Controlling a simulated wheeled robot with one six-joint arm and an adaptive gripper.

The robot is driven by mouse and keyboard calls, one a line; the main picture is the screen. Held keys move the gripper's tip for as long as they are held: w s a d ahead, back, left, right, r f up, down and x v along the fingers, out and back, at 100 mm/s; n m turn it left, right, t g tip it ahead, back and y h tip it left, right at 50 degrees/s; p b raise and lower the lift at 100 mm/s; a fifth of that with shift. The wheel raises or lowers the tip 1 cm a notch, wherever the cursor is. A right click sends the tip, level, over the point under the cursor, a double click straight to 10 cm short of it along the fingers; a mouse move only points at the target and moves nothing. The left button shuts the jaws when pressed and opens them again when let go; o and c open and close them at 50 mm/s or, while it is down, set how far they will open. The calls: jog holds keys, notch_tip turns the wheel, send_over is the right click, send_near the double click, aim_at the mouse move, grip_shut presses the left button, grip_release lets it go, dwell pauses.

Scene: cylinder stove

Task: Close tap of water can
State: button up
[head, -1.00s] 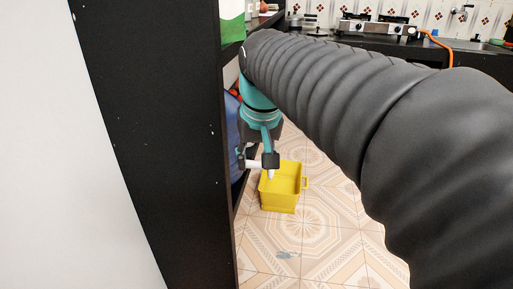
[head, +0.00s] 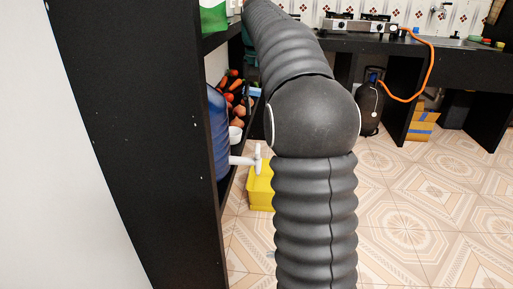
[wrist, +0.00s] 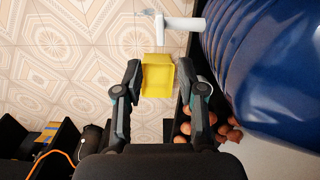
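The blue water can (head: 217,130) stands on a low shelf of the black unit, partly hidden by its side panel. Its white tap (head: 244,160) sticks out to the right, with an upright piece at its end. The wrist view shows the can (wrist: 265,60) at the right and the tap (wrist: 182,25) at the top, beyond my fingertips. My gripper (wrist: 160,75) is open and empty, apart from the tap. In the head view my arm hides the fingers. The tap's open or closed state is not clear.
A yellow bin (head: 260,192) stands on the tiled floor below the tap. Vegetables (head: 233,95) lie on the shelf behind the can. A black gas cylinder (head: 370,108) with an orange hose stands under the stove counter. The floor at right is clear.

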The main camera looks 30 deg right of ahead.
aim_at(258, 147)
notch_tip(258, 147, down, 13)
jog(key=b, duration=0.3)
jog(key=shift+r, duration=0.15)
jog(key=shift+c, duration=0.2)
grip_shut()
